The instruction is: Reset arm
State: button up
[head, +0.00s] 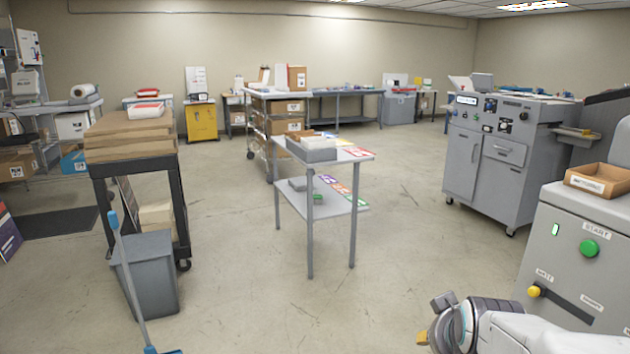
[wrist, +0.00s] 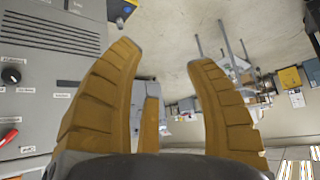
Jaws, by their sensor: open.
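My gripper (wrist: 165,70) shows in the wrist view with its orange-brown fingers spread apart and nothing between them. In the head view my gripper (head: 424,338) is at the bottom, right of centre, at the end of my white and grey arm. It is in front of the grey machine with the green START button (head: 588,248). The wrist view is turned on its side, with a grey machine panel (wrist: 40,100) close by the left finger. I see no object held.
A grey two-shelf table (head: 330,165) stands mid-floor with a grey bin on top. A cart (head: 100,175) with stacked brown boards and a grey waste bin (head: 150,275) are at left. A grey cabinet machine (head: 490,160) stands at right. The floor between is clear.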

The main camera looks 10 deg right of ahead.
jog(key=s+a+r+n+g+y+p, duration=0.1)
jog(key=s+a+r+n+p, duration=0.1)
jog(key=s+a+r+p, duration=0.2)
jog(key=s+a+r+n+g+y+p, duration=0.2)
jog(key=s+a+r+p, duration=0.3)
jog(key=s+a, duration=0.4)
jog(key=shift+a+n+p, duration=0.5)
jog(key=shift+a+p, duration=0.05)
jog(key=shift+a, duration=0.2)
jog(key=shift+r, duration=0.1)
